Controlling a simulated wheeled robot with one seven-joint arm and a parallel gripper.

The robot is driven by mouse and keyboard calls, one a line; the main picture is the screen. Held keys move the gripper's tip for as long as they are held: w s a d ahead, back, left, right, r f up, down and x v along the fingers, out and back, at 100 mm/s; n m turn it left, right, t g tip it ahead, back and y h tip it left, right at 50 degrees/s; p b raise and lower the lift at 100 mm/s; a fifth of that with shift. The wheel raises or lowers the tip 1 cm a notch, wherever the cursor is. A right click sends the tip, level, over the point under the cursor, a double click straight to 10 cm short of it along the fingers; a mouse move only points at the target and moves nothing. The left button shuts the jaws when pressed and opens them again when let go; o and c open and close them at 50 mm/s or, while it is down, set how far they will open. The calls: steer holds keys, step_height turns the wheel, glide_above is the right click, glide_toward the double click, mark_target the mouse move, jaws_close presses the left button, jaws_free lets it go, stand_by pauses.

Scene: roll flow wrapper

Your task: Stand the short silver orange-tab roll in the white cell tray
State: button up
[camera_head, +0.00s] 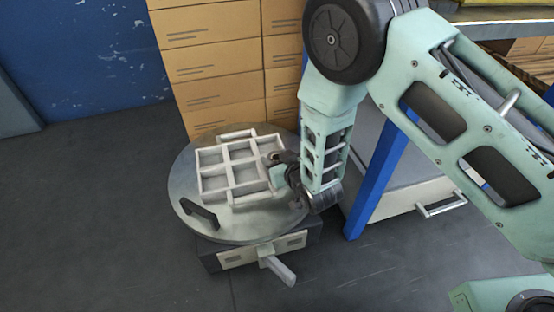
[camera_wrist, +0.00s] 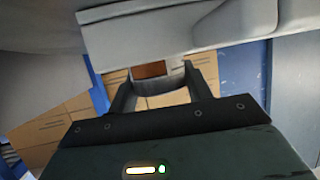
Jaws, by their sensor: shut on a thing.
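The white cell tray (camera_head: 236,187) lies on a round grey metal turntable, with open square cells that look empty. My gripper (camera_head: 279,162) is at the tray's right edge, low over the turntable. In the wrist view my gripper's two dark fingers (camera_wrist: 160,88) stand apart with a thing between them. A small orange-brown patch shows there beside a grey edge; I cannot tell if it is the roll's tab. The short silver orange-tab roll cannot be made out clearly in either view.
The turntable (camera_head: 185,190) carries a black handle (camera_head: 199,214) at its front left. Stacked cardboard boxes (camera_head: 215,60) stand right behind it. A blue-legged bench (camera_head: 375,180) is close on the right. The floor at left is clear.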

steer(key=shift+f, duration=0.15)
steer(key=o, duration=1)
steer(key=shift+o, duration=0.2)
steer(key=shift+s+d+r, duration=0.1)
steer(key=shift+s+r, duration=0.1)
steer(key=shift+r, duration=0.15)
steer(key=p+v, duration=0.6)
steer(key=v, duration=0.6)
steer(key=s+a+r+g+h, duration=0.1)
steer(key=s+r+g, duration=0.25)
steer(key=r, duration=0.35)
steer(key=s+a+r+g+h, duration=0.1)
steer(key=s+r+g, duration=0.1)
steer(key=r+g, duration=0.3)
steer(key=s+d+r+n+g+h, duration=0.1)
steer(key=s+d+r+g, duration=0.1)
steer(key=s+d+r, duration=0.3)
steer(key=s+d+r+n+g+h, duration=0.1)
steer(key=s+d+r, duration=0.4)
steer(key=s, duration=0.5)
steer(key=shift+d+r+g+h, duration=0.25)
steer(key=shift+r+g+h, duration=0.1)
steer(key=shift+r+h, duration=0.55)
